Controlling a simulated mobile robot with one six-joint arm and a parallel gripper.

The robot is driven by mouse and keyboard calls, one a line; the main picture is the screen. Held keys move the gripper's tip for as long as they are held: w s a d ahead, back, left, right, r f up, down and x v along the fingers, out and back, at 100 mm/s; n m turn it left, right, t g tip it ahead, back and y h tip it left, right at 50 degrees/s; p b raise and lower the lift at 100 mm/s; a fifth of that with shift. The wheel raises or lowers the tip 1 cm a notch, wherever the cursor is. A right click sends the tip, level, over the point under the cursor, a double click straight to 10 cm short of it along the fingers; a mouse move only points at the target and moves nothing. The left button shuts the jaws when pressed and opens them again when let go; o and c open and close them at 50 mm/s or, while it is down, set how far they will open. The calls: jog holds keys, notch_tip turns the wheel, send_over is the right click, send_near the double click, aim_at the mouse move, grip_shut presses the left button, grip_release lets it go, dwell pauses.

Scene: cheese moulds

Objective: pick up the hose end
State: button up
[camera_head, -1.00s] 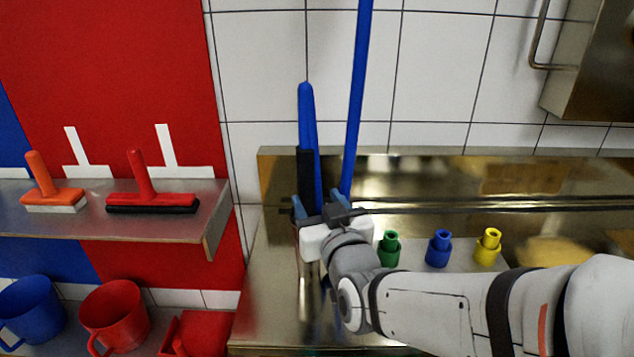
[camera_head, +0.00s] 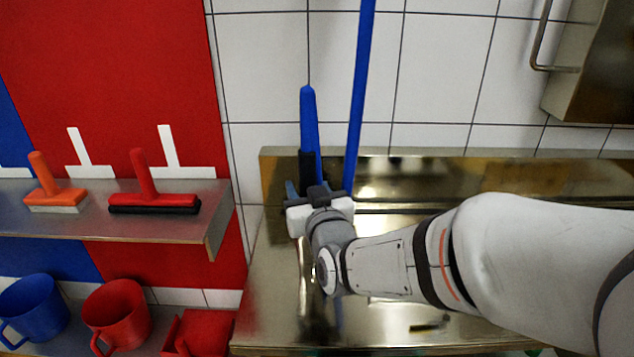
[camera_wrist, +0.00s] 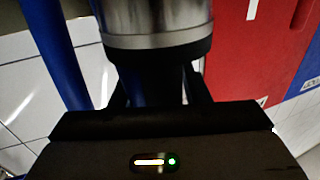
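The hose end (camera_head: 308,112) stands upright near the back wall in the head view, blue above with a black section below it. My gripper (camera_head: 318,188) is at its lower part, with the fingers apart on either side. In the wrist view a metal cylinder with a dark collar (camera_wrist: 155,28) shows beyond the fingers, and a blue part (camera_wrist: 163,90) lies between them. My gripper (camera_wrist: 158,88) looks open around this part, and I see no clear grip. The exact contact is hidden by my wrist and by shadow.
A long blue hose or pole (camera_head: 357,95) runs up just right of it. A steel counter (camera_head: 275,285) lies below. A steel cabinet (camera_head: 590,75) hangs upper right.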

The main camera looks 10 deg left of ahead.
aim_at(306, 141)
jog(key=c, duration=0.9)
jog(key=shift+o, duration=0.2)
notch_tip(306, 141, up, 10)
jog(key=shift+f+p, duration=0.1)
jog(key=shift+p, duration=0.25)
jog(key=shift+r+p, duration=0.45)
jog(key=shift+r, duration=0.8)
